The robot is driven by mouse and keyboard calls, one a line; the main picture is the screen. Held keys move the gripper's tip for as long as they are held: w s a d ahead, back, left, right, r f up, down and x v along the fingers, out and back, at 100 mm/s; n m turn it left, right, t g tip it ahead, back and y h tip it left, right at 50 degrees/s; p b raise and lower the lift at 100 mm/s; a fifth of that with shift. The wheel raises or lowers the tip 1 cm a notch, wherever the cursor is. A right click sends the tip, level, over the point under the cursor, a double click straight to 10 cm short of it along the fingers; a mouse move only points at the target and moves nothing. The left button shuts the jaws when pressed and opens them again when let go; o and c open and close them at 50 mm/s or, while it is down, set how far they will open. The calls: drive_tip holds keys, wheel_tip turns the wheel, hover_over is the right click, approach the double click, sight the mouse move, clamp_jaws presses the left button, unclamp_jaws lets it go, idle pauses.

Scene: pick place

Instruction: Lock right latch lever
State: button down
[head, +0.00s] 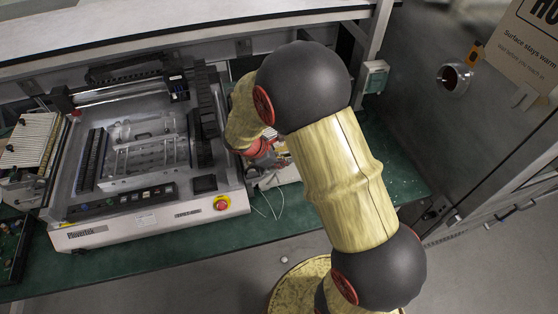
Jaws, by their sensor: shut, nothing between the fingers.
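The benchtop machine (120,229) stands on the green mat at the left, with a metal frame and a flat clear-and-grey fixture plate (145,150) inside. I cannot pick out the right latch lever; it is too small to tell or is hidden by my arm. My arm reaches in from the lower right, and its yellow forearm and red-ringed wrist end beside the right side of the machine.
A red emergency button (221,203) sits on the machine's front right corner. Thin cables (268,205) lie on the green mat (400,170) to its right. A shelf (180,30) runs above the machine at the back. A dark metal cabinet (460,120) stands at the right.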

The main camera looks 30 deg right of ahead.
idle(0.4)
drive_tip(key=shift+s+d+f+y+p, duration=0.1)
drive_tip(key=shift+d+f+y+p, duration=0.25)
drive_tip(key=shift+d+y+p, duration=0.05)
drive_tip(key=shift+d+f, duration=0.1)
drive_tip(key=s+d+f+t+y+p, duration=0.1)
drive_tip(key=d+f+y+p, duration=0.1)
drive_tip(key=f, duration=0.6)
drive_tip(key=shift+s+d+f+y+p, duration=0.2)
drive_tip(key=shift+d+y+p, duration=0.1)
drive_tip(key=shift+d+y, duration=0.6)
drive_tip(key=shift+s, duration=0.1)
